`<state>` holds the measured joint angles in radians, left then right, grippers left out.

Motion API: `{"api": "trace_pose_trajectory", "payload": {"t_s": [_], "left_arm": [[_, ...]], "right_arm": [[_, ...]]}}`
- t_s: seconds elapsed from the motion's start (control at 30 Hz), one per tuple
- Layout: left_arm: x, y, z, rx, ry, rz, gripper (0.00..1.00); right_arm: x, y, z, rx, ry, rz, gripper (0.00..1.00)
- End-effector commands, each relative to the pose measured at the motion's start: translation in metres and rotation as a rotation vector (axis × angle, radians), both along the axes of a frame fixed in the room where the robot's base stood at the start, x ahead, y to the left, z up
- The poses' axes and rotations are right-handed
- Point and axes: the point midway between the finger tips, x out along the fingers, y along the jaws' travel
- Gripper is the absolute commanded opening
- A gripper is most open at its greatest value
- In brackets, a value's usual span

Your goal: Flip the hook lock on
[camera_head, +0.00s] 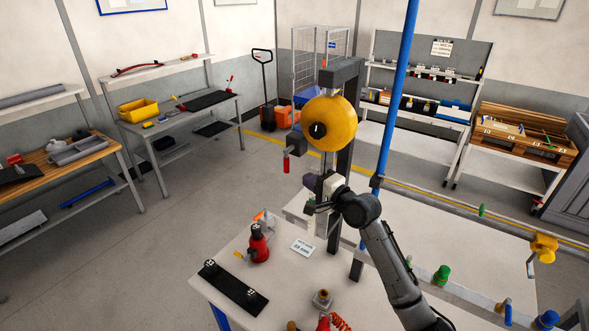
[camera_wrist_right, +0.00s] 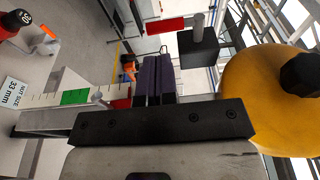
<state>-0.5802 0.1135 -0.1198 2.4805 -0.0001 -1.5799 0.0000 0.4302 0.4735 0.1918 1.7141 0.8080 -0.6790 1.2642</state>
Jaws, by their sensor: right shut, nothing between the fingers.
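A lever with a red handle (camera_head: 285,162) hangs from a dark bracket left of the yellow wheel (camera_head: 330,122). I take it for the hook lock, but cannot make out a hook or its lock state. In the right wrist view the red handle (camera_wrist_right: 166,25) extends left from a black block (camera_wrist_right: 198,48), beyond my fingertips. The yellow wheel (camera_wrist_right: 268,95) is at the right there. My right gripper (camera_head: 308,182) is below the wheel and lever, apart from the handle. Its dark fingers (camera_wrist_right: 152,60) are shut and empty. My left gripper is out of view.
A dark post (camera_head: 346,150) stands behind the wheel. The white bench (camera_head: 222,282) carries a red tool (camera_head: 258,245), a black strip (camera_head: 232,288) and a size card (camera_head: 302,247). A blue pole (camera_head: 398,90) rises right of the wheel. Left of the wheel is open floor.

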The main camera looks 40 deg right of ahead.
Motion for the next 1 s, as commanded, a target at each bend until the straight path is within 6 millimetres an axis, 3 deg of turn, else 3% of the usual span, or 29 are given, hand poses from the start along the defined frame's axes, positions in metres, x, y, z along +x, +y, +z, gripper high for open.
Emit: {"api": "trace_pose_trajectory", "payload": {"t_s": [0.2,0.4,1.0], "left_arm": [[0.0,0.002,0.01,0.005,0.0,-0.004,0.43],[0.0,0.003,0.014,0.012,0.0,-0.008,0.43],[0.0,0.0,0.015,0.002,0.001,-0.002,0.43]], "right_arm": [[0.036,0.004,0.002,0.001,0.0,0.0,0.0],[0.054,0.006,0.001,0.001,0.001,0.0,0.0],[0.063,0.007,0.0,0.0,0.0,0.0,0.0]]}}
